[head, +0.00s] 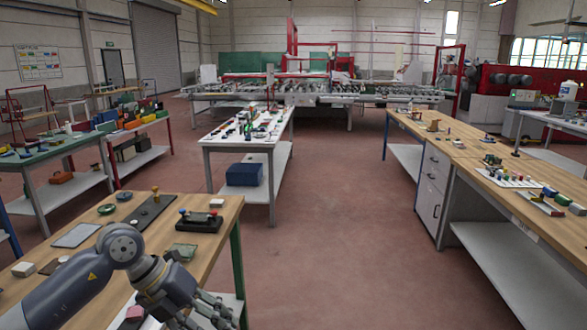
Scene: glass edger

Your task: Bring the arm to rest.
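My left arm comes in from the lower left, across the near wooden workbench (215,217). Its grey-and-dark wrist is bent downward past the bench's front right corner. My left gripper (212,312) points down and to the right at the bottom edge of the view, in front of the bench. I see no object between its fingers, but the fingertips are partly cut off and their gap is unclear. My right arm and gripper are not in view.
Open floor (340,240) lies to the right, up to the right-hand workbench (540,225).

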